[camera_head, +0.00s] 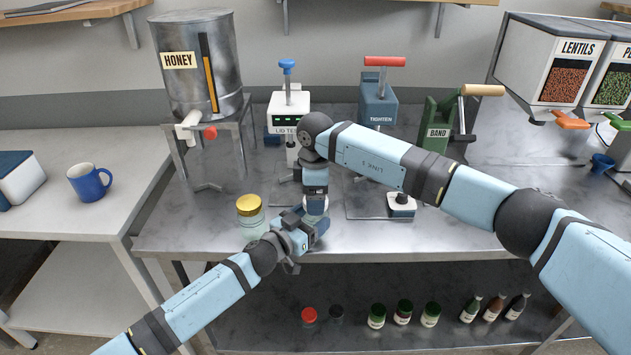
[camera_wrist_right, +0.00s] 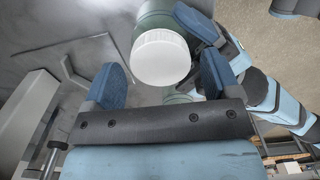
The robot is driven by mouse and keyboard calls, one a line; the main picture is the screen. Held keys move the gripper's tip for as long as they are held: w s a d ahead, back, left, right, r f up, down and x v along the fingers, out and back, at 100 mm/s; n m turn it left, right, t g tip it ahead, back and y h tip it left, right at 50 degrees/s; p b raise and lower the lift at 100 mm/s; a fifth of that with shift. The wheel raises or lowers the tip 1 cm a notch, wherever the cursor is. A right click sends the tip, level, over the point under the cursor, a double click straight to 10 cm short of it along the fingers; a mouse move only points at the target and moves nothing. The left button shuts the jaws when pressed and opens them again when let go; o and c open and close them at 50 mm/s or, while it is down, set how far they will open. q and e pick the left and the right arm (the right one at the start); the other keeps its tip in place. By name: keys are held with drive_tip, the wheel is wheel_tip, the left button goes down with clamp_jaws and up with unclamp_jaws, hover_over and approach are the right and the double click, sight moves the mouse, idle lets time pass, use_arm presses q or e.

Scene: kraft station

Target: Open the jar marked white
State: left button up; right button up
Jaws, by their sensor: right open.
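The jar with the white lid (camera_head: 316,207) is near the table's front edge, and its lid (camera_wrist_right: 161,58) and green-tinted body (camera_wrist_right: 155,18) show in the right wrist view. My left gripper (camera_head: 303,228) is at the jar's body, with one finger against its side; the other finger is hidden. My right gripper (camera_head: 315,192) comes down from above. Its two blue fingers (camera_wrist_right: 163,80) are open and apart, with the lid between them in the picture; I see no contact with the lid.
A glass jar with a gold lid (camera_head: 250,207) stands just left of the grippers. Behind are a honey tank (camera_head: 205,90), a lid device (camera_head: 289,112), a tighten press (camera_head: 378,104) and a green band device (camera_head: 438,122). Several jars and bottles (camera_head: 376,316) stand on the lower shelf.

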drive_tip(key=shift+f, duration=0.4)
